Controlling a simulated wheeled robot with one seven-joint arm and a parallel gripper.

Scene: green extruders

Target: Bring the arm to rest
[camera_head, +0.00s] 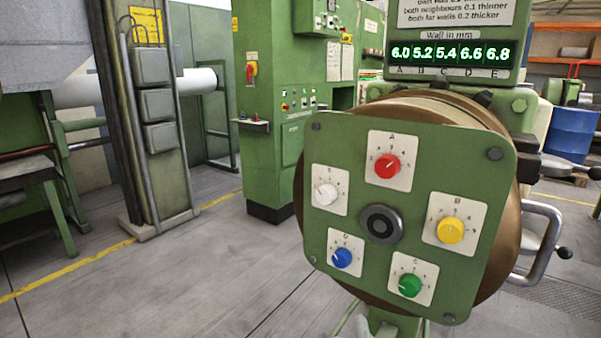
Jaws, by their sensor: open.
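My gripper is not clearly in view, and I see no fingers near the panel. A green panel (331,275) faces me on the round brown die head (508,215). It carries a red knob A (387,166), a yellow knob B (450,230), a green knob C (410,285), a blue knob D (342,257) and a white knob E (325,193). A dark round hub (381,224) sits in the middle.
A metal handle (548,240) sticks out right of the die head. A green cabinet (270,140) stands behind to the left, beside a column with grey boxes (155,100). A blue drum (572,133) stands at the right. The grey floor (180,285) at left front is clear.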

